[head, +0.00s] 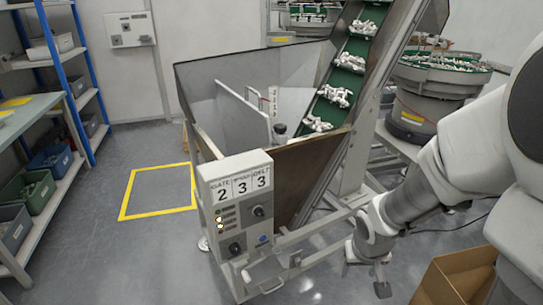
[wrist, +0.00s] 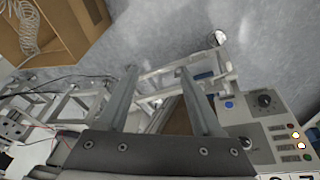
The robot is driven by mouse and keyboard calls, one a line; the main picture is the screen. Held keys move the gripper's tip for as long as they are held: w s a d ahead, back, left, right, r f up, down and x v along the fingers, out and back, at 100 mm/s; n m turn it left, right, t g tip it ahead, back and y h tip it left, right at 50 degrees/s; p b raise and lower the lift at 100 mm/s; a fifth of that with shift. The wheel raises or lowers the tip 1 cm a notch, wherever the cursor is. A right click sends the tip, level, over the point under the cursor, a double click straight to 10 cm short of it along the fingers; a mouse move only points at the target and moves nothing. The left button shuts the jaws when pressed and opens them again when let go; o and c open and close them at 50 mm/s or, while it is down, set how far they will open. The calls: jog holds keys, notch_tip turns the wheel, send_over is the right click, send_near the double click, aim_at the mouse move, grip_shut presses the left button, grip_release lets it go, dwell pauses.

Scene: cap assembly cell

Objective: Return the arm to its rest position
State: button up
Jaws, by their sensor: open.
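My arm comes in from the right of the head view, with the forearm sloping down to the left. My gripper (head: 367,275) hangs in front of the hopper frame, to the right of the control box. In the wrist view my gripper (wrist: 157,72) shows two fingers spread apart with nothing held between them. The metal frame and grey floor show beyond them. The control box (head: 238,205) has knobs, lit lamps and number cards reading 2, 3, 3. It also shows at the right of the wrist view (wrist: 268,125), beside the fingers.
A hopper (head: 250,80) with a green inclined conveyor (head: 336,95) carrying white parts stands behind the gripper. A bowl feeder (head: 420,90) is at back right. An open cardboard box (head: 455,280) stands low, right of the gripper. Blue shelving (head: 75,75) is left; floor around the yellow square (head: 158,192) is clear.

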notch_tip(320, 180, up, 15)
jog(key=s+a+n+t+h, duration=0.1)
jog(key=s+a+n+t, duration=0.1)
jog(key=s, duration=0.1)
jog(key=s+a+r+m+y, duration=0.2)
jog(key=s+a+r, duration=0.25)
jog(key=s, duration=0.55)
notch_tip(320, 180, up, 12)
jog(key=p, duration=1.1)
jog(key=shift+w+d+p, duration=0.25)
jog(key=shift+d+p, duration=0.1)
jog(key=shift+d, duration=0.05)
jog(key=shift+a+f+n, duration=0.1)
jog(key=shift+a+n, duration=0.15)
jog(key=shift+n, duration=0.15)
